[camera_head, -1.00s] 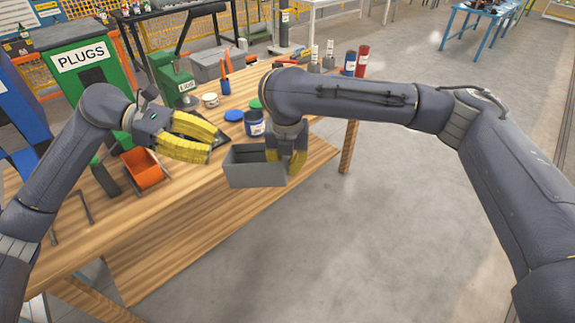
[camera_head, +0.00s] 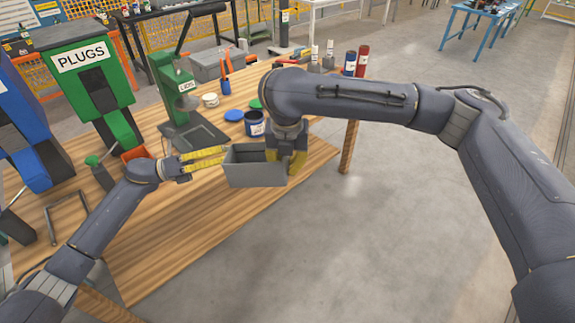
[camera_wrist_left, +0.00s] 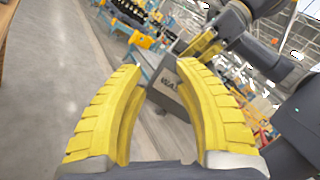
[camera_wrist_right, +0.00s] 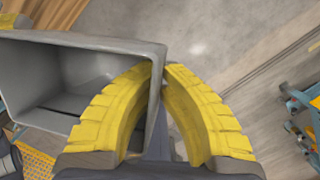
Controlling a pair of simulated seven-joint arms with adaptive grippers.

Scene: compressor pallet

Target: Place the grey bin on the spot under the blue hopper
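The grey bin (camera_head: 255,174) is an open-topped box near the table's right front edge. My right gripper (camera_head: 295,163) is shut on the bin's right end wall; the right wrist view shows that wall of the bin (camera_wrist_right: 60,75) pinched between the yellow fingers (camera_wrist_right: 160,70). My left gripper (camera_head: 224,156) is open and empty, its fingertips close to the bin's left end.
A green PLUGS hopper (camera_head: 88,75) stands beside the blue one, with an orange bin (camera_head: 134,153) partly hidden by my left arm. The wooden table (camera_head: 190,220) is clear in front.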

